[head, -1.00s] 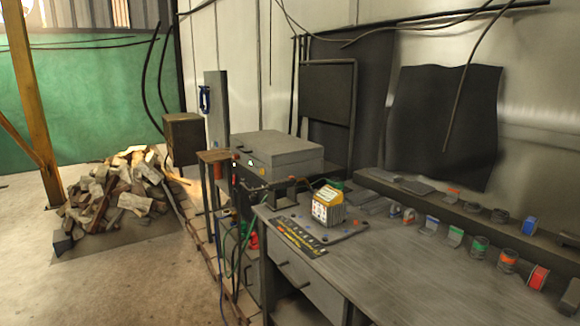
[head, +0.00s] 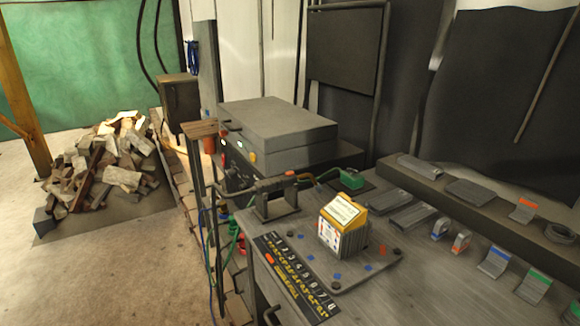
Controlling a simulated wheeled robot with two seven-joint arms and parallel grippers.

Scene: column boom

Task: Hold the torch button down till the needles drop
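What looks like a torch (head: 270,186) lies in a dark cradle (head: 275,205) at the left back corner of the workbench. No gauge needles can be told in this view. Neither of my grippers is in view.
The workbench (head: 440,290) holds a yellow-and-white box (head: 343,224) on a dark plate, a numbered strip (head: 296,277) and a green block (head: 352,179). Behind stands a grey cabinet (head: 278,127) with coloured lamps. Firewood (head: 105,165) lies left; bare floor is open before it.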

